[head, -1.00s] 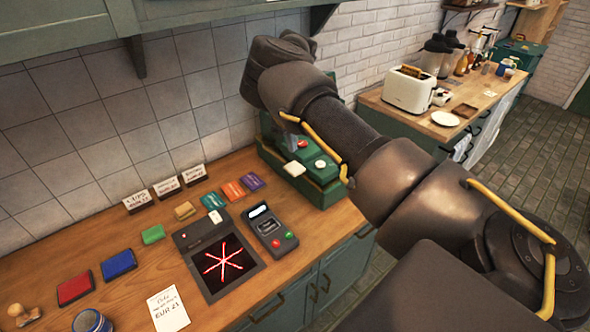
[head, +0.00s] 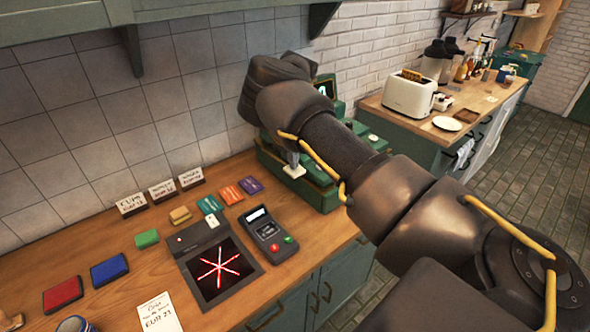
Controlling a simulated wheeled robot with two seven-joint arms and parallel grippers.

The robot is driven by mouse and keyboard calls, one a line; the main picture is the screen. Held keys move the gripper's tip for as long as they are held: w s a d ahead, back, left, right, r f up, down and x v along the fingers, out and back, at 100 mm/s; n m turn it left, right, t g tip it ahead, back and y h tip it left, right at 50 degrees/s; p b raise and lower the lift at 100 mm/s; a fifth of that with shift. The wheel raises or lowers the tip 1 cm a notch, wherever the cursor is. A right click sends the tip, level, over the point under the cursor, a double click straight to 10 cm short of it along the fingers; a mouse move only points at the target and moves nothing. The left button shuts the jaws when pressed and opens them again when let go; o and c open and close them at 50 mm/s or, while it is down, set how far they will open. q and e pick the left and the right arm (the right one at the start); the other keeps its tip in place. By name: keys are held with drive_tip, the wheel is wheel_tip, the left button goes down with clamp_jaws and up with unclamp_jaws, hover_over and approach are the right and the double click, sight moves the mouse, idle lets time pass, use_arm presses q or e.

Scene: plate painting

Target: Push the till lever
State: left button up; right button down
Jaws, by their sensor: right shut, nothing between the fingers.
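The green till (head: 320,196) stands at the right end of the wooden counter, against the tiled wall. Its small lit screen (head: 325,89) shows behind my arm. A white key or plate (head: 294,171) shows at its left front. My right arm reaches across the till from the right and hides much of it. My right gripper (head: 291,158) points down over the till's left part, shut and empty, its fingertips close to the white piece; I cannot tell whether they touch. I cannot make out the lever. My left gripper is out of view.
Left of the till lie a card reader (head: 268,233), a dark pad with a red star (head: 215,267), coloured cards (head: 230,194), and blue (head: 109,270) and red (head: 62,295) pads. Price signs (head: 161,190) stand by the wall. A toaster (head: 409,94) sits on the farther counter.

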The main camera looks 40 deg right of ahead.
wheel_tip(320, 180, down, 4)
drive_tip(key=shift+r+b, duration=0.1)
drive_tip(key=shift+b, duration=0.85)
drive_tip(key=shift+r, duration=0.15)
drive_tip(key=shift+w+a+r+p, duration=0.15)
drive_tip(key=shift+w+r+p, duration=0.15)
drive_tip(key=shift+w, duration=0.2)
drive_tip(key=shift+w+a+r+p, duration=0.1)
drive_tip(key=shift+w+r+p, duration=0.15)
drive_tip(key=shift+w, duration=0.75)
approach(288, 166)
drive_tip(key=shift+w+d+r, duration=0.1)
drive_tip(key=shift+w+r, duration=0.45)
drive_tip(key=shift+r, duration=0.3)
